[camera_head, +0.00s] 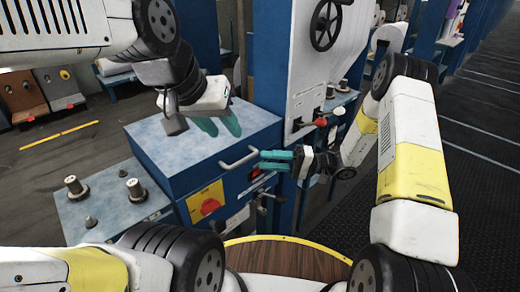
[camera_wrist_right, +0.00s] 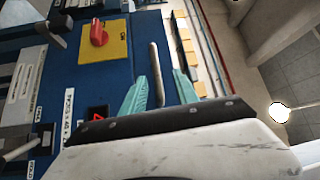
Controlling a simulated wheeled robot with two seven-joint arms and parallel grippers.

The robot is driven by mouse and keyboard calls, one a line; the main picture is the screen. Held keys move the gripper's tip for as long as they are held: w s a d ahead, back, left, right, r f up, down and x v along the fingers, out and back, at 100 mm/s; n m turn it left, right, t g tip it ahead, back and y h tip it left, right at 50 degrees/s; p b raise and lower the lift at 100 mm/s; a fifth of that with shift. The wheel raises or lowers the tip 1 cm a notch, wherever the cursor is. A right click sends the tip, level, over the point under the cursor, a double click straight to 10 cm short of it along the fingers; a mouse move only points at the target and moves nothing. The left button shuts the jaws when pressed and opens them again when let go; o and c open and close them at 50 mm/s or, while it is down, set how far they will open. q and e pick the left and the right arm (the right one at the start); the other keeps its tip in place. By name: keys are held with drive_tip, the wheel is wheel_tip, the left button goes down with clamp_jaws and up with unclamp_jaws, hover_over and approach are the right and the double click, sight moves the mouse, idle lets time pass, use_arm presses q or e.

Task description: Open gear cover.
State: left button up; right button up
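A blue box-shaped cover (camera_head: 185,165) with a pale blue top stands left of centre in the head view. A light bar handle (camera_head: 238,160) sits on its near right side, and the handle also shows in the right wrist view (camera_wrist_right: 154,62). My right gripper (camera_head: 263,160) has teal fingers at the handle's right end. In the wrist view the right gripper (camera_wrist_right: 160,76) is open, with the handle bar lined up between its fingers; contact cannot be told. My left gripper (camera_head: 220,123) hangs over the top of the box, its teal fingers apart and empty.
A red knob on a yellow plate (camera_head: 207,203) is on the box's front, below the handle. A lower ledge with metal posts (camera_head: 77,188) lies to the left. A white panel with a black handwheel (camera_head: 326,24) stands behind. Dark floor at right is clear.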

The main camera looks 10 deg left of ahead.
sight(245, 158)
drive_tip(key=shift+t, duration=0.3)
drive_tip(key=a, duration=0.7)
drive_tip(key=shift+s+a, duration=0.2)
drive_tip(key=shift+s, duration=0.1)
clamp_jaws()
idle(1.0)
